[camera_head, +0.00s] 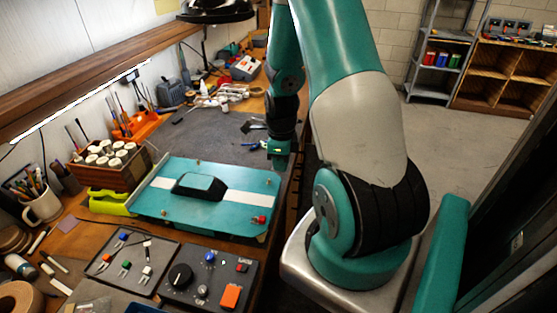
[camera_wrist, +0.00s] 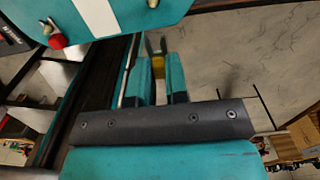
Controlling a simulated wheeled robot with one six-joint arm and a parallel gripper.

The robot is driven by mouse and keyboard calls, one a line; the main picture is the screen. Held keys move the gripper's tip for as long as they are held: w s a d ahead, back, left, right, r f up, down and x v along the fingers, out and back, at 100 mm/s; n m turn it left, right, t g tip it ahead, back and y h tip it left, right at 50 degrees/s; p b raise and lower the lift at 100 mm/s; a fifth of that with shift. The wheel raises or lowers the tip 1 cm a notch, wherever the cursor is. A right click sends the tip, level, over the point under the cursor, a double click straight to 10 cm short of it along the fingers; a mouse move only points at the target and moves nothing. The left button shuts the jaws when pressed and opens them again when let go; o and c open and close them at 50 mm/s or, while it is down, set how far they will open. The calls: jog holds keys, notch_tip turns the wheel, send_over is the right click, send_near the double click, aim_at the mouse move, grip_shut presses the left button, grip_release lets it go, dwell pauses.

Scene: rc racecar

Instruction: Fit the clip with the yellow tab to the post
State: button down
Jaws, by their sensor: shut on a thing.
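My gripper (camera_wrist: 159,76) is shut on the clip with the yellow tab (camera_wrist: 158,67), whose grey prongs stick out beyond the fingertips in the wrist view. In the head view my wrist is past the right edge of the teal car body, and the clip cannot be made out. The car body (camera_head: 232,204) has a white stripe and a dark cabin. A bare post (camera_wrist: 152,3) shows at the body's edge in the wrist view, apart from the clip. A red-tabbed clip (camera_wrist: 57,41) sits at another post (camera_wrist: 47,28); it also shows in the head view (camera_head: 259,219).
A lime-green tool (camera_head: 108,202) lies left of the car body. The dark mat (camera_head: 205,138) behind is mostly clear.

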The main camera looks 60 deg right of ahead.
aim_at(274, 183)
jog(key=shift+w, duration=0.1)
jog(key=shift+f+b, duration=2.25)
jog(key=shift+f, duration=0.7)
jog(key=shift+w+a, duration=0.4)
jog(key=shift+w, duration=0.45)
jog(key=c, duration=1.1)
grip_release()
jog(key=shift+o, duration=0.2)
notch_tip(274, 183, up, 17)
jog(key=b, duration=0.1)
jog(key=shift+r+b, duration=0.2)
jog(key=shift+b, duration=0.2)
